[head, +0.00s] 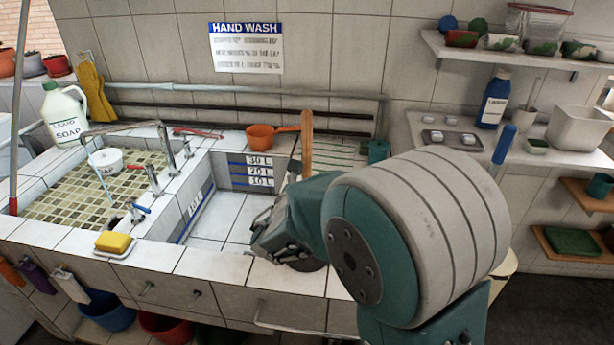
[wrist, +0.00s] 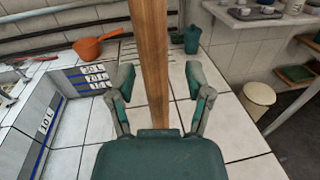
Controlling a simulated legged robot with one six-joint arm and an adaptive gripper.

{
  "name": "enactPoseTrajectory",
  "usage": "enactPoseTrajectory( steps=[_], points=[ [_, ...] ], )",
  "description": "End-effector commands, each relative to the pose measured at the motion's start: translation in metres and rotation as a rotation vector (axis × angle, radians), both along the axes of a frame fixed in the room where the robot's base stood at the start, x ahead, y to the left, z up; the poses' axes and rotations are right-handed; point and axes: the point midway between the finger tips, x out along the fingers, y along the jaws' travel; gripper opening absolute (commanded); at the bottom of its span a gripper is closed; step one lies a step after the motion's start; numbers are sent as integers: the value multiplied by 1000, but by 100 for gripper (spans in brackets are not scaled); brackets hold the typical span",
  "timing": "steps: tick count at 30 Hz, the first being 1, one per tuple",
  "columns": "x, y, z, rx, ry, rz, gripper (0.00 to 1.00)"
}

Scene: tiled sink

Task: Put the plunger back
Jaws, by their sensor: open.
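The plunger's upright wooden handle (head: 306,143) rises behind my gripper (head: 277,232) at the right side of the sink's deep basin. In the wrist view the handle (wrist: 152,50) runs up between the two fingers of my gripper (wrist: 159,80). The fingers are open, with a visible gap on each side of the handle. My gripper and arm hide most of the plunger's lower end in the head view. In the wrist view the handle's foot is hidden behind the gripper body.
The deep basin (head: 215,215) with level marks lies left of my gripper. An orange pan (head: 260,138) and a dark green cup (head: 378,151) stand at the back. A shelf (head: 465,140) with a blue bottle (head: 493,98) is at the right. A cream bin (wrist: 258,98) stands below.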

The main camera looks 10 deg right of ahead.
Motion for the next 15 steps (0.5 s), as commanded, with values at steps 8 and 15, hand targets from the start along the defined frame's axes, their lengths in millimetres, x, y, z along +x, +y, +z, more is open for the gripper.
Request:
enactPoseTrajectory(
  steps=[8,15],
  points=[
    [-17,12,2,1,-1,3,66],
    [-60,39,1,1,-1,6,66]
  ],
)
